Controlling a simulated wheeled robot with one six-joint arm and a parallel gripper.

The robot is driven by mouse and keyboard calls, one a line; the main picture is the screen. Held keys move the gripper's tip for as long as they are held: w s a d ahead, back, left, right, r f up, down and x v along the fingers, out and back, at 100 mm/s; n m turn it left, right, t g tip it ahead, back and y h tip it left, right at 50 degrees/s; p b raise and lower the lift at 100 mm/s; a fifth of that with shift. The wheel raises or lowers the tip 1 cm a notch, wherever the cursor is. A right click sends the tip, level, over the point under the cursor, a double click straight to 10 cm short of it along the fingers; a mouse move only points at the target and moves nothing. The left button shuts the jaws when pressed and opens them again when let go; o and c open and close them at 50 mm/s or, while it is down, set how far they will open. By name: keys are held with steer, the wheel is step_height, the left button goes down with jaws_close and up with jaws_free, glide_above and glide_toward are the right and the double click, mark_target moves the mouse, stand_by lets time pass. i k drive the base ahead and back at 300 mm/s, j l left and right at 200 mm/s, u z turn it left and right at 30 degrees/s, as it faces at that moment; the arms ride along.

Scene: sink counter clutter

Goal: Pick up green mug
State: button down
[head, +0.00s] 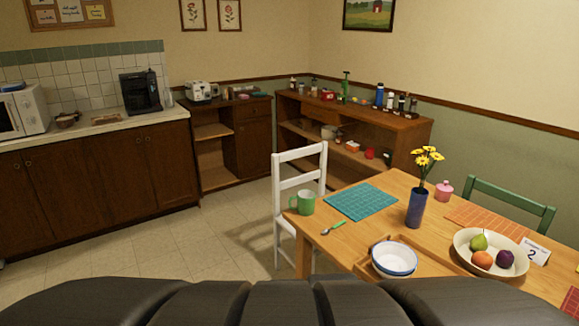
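A green mug (306,203) stands upright at the far left corner of the wooden table (338,243), close to the edge. Its handle points left and its inside looks pale. It is beside a teal placemat (361,201), with a small green-handled spoon (333,228) lying nearer to me. My gripper is not in this view. Nothing hides the mug.
A blue vase with yellow flowers (417,207), a fruit bowl (463,250), a tray with white bowls (394,258) and a pink pot (444,190) share the table. A white chair (298,171) stands just behind the mug. Floor (160,240) at left is clear.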

mark_target(302, 203)
steer(key=i+j, duration=0.1)
steer(key=i, duration=0.35)
steer(key=i+j, duration=0.1)
steer(key=i, duration=0.4)
steer(key=i+j+z, duration=0.1)
steer(key=i, duration=0.35)
steer(key=i+j, duration=0.15)
steer(key=i, duration=0.3)
